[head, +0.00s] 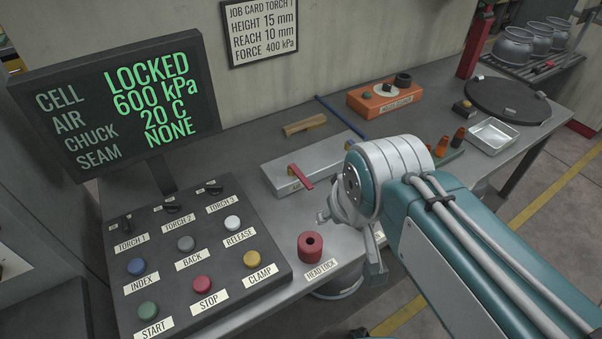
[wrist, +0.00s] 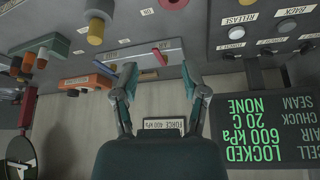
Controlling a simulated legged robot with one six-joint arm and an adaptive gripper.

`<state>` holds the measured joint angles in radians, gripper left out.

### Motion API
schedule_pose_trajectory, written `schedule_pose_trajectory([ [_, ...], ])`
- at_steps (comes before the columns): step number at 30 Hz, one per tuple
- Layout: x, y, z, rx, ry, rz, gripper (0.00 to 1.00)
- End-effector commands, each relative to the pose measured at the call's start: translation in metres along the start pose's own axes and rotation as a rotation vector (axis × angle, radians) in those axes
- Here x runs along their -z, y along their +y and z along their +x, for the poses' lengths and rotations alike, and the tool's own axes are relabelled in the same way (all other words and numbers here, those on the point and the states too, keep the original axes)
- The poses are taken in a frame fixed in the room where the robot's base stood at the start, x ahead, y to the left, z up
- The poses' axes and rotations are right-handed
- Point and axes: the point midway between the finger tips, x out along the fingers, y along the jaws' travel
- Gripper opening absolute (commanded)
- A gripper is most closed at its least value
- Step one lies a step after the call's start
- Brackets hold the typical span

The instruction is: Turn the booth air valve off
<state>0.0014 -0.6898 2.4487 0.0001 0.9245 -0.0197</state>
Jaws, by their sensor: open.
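The likely air valve is a pale grey box (head: 318,163) on the bench with a red lever (head: 301,177) on its front left. The lever also shows in the wrist view (wrist: 158,57), above and between my fingertips. My gripper (wrist: 160,73) is open and empty, with its two fingers spread apart, and no contact with the lever is visible. In the head view my arm's wrist hides the box's right end and most of my gripper. The display (head: 125,95) reads LOCKED, 600 kPa, 20 C, NONE.
A button panel (head: 185,255) stands at the left, and a red HEAD LOCK knob (head: 310,246) sits in front of the valve box. Behind are a wooden-handled tool (head: 304,125), a blue rod (head: 340,116) and an orange block (head: 385,100). A metal tray (head: 492,136) lies at the right.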

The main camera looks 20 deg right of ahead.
Motion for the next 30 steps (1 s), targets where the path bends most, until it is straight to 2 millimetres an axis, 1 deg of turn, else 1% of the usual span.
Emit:
schedule_pose_trajectory([
  [1, 0.011, 0.001, 0.002, 0.0, -0.026, -0.01, 0.57],
  [5, 0.043, 0.002, 0.008, 0.003, -0.105, -0.051, 0.57],
  [8, 0.067, 0.004, 0.016, 0.007, -0.162, -0.083, 0.57],
  [14, 0.113, 0.007, 0.042, 0.023, -0.278, -0.144, 0.57],
  [18, 0.141, 0.01, 0.068, 0.039, -0.358, -0.186, 0.57],
  [21, 0.156, 0.011, 0.086, 0.051, -0.407, -0.211, 0.57],
  [24, 0.166, 0.013, 0.099, 0.06, -0.439, -0.229, 0.57],
  [27, 0.17, 0.013, 0.105, 0.064, -0.453, -0.238, 0.57],
  [30, 0.169, 0.013, 0.11, 0.066, -0.458, -0.24, 0.57],
])
